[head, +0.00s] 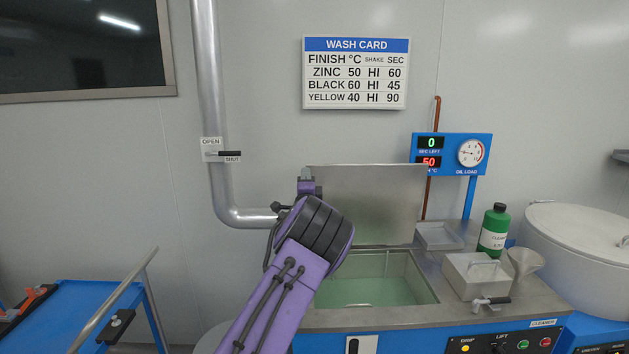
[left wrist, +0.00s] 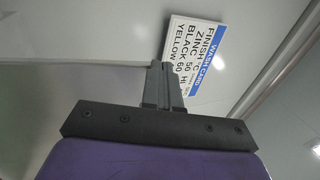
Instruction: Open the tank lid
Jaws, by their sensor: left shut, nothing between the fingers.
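The tank lid (head: 375,200) is a flat metal plate that stands upright behind the tank opening. The tank (head: 425,290) is open and holds pale green liquid. My left arm reaches up in front of the lid's left side in the head view, and its gripper is mostly hidden behind my own wrist there. In the left wrist view the left gripper (left wrist: 163,85) is shut and empty, with a pale grey panel, probably the lid (left wrist: 100,85), to its left. I cannot tell whether the fingers touch the lid. My right gripper is not in view.
A green bottle (head: 494,230), a metal box with a handle (head: 475,278), a funnel (head: 525,262) and a small tray (head: 440,237) stand right of the tank. A large white drum (head: 580,245) is at far right. A blue cart (head: 75,310) stands at left.

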